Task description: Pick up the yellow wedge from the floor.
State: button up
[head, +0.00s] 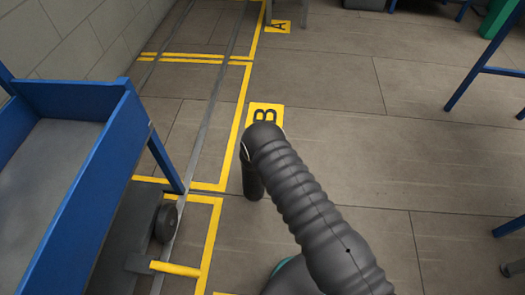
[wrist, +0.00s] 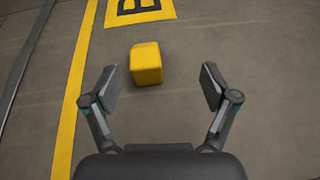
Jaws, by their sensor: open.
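The yellow wedge (wrist: 146,63) lies on the grey tiled floor in the wrist view, just below the yellow plate marked B. It looks like a small block with a lighter top; its sloped side is not clear from here. My gripper (wrist: 160,84) is open, with its two fingers spread left and right. The wedge shows between and slightly beyond the fingertips, closer to the left one, and nothing is held. In the head view my arm covers the spot below the B plate, so the wedge and the fingers are hidden there.
A blue-framed cart (head: 125,115) with a dark wheel (head: 166,222) stands at the left. Yellow floor lines (head: 236,120) and the B plate (head: 265,113) mark the floor. A blue table leg (head: 467,83) is at the right. The floor between is clear.

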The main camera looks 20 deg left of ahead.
jog(key=shift+n+y, duration=0.5)
jog(key=shift+n, duration=0.1)
jog(key=s+f, duration=0.1)
jog(key=s+a+f, duration=0.1)
jog(key=f, duration=0.1)
jog(key=shift+s+a+f, duration=0.1)
jog(key=shift+a, duration=0.05)
jog(key=shift+a+f, duration=0.15)
jog(key=shift+f, duration=0.15)
jog(key=shift+g, duration=0.3)
jog(key=b+x, duration=0.1)
jog(key=x, duration=1.2)
jog(key=shift+a+b, duration=0.1)
jog(key=shift+b, duration=0.2)
jog(key=c, duration=1.5)
